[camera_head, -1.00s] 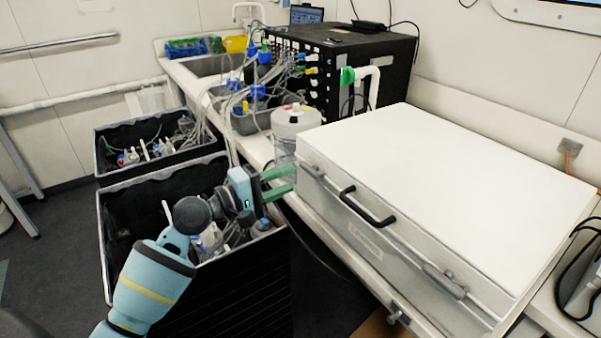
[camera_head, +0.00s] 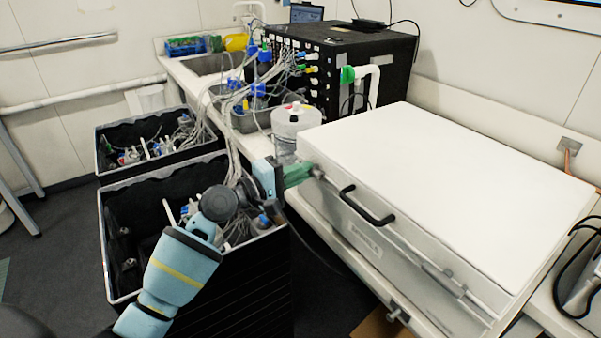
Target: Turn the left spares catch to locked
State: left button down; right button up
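The large white-lidded case (camera_head: 450,170) stands on the bench at the right, lid down, with a black handle (camera_head: 366,206) on its front. The left catch (camera_head: 322,176) is on the front edge near the case's left corner, mostly hidden by my fingers. The right catch (camera_head: 444,277) sits farther along the same edge. My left gripper (camera_head: 300,174) reaches the left catch from the left; its green fingers are close together at the catch and look shut on it. The catch's exact angle is hidden. My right gripper is not in view.
Two black crates, near (camera_head: 108,240) and far (camera_head: 97,150), hold bottles and tubing below my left arm. A clear container (camera_head: 297,130) stands just behind the gripper. A black rack unit (camera_head: 385,60) with cables stands at the back of the bench.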

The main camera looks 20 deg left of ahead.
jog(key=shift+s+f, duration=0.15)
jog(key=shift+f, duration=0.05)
pick_arm(q)
jog(key=shift+m+b, duration=3.9)
jog(key=shift+m, duration=5)
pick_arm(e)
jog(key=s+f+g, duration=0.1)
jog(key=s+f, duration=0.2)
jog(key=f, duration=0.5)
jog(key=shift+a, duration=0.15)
pick_arm(q)
jog(key=c, duration=1.5)
grip_release()
jog(key=shift+c, duration=0.2)
jog(key=shift+o, duration=0.5)
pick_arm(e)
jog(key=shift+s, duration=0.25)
